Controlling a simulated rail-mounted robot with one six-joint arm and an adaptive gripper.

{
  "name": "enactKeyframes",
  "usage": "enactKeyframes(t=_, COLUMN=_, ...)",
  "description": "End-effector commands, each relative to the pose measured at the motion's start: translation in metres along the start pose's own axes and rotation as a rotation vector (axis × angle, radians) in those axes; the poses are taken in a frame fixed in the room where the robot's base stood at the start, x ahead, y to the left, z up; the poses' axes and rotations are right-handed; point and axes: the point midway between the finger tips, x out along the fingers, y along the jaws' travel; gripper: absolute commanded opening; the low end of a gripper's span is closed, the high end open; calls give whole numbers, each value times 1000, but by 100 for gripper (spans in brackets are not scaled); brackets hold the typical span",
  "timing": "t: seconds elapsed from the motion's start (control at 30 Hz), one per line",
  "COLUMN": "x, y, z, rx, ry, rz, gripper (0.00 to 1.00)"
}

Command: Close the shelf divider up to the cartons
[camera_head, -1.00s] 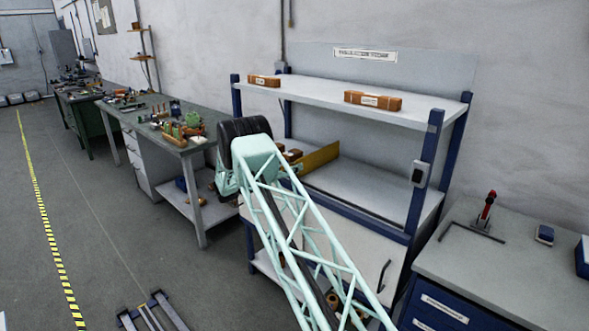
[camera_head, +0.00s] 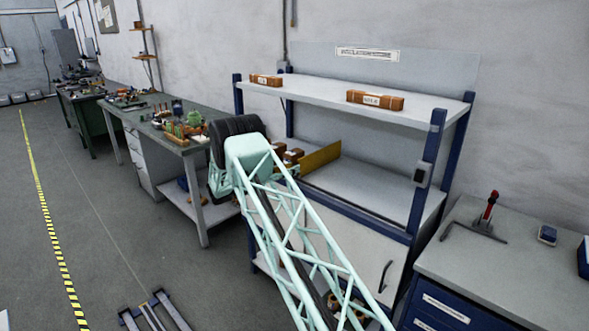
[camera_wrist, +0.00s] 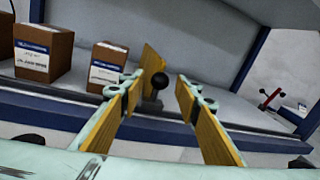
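The shelf divider (camera_head: 321,157) is a yellow upright plate on the middle shelf board; in the wrist view (camera_wrist: 152,58) it stands with a black ball knob (camera_wrist: 159,80) on a dark post at its near end. Two brown cartons with white labels stand left of it, a larger one (camera_wrist: 44,50) and a smaller one (camera_wrist: 106,66). A gap shows between the smaller carton and the divider. My gripper (camera_wrist: 159,78) is open, its yellow-padded fingers on either side of the knob in the picture. I cannot tell whether either finger touches it. In the head view my arm mostly hides the gripper.
The shelf has blue posts (camera_head: 427,175) and an upper board (camera_head: 330,94) with two brown boxes above the divider. A blue-drawer cabinet (camera_head: 500,275) stands at right, a green-topped workbench (camera_head: 160,120) at left. The middle board is clear right of the divider.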

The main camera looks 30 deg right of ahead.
Motion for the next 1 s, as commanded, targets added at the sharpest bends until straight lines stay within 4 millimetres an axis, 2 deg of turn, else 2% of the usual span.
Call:
enactKeyframes(t=0.3, x=-49, y=1, z=0, rx=-1, ry=-1, rz=2, gripper=30)
enactKeyframes(t=0.5, x=-72, y=0, z=0, rx=0, ry=-1, rz=2, gripper=30)
enactKeyframes(t=0.7, x=-84, y=0, z=0, rx=0, ry=0, rz=0, gripper=30)
enactKeyframes(t=1.0, x=-86, y=0, z=0, rx=0, ry=-1, rz=0, gripper=30)
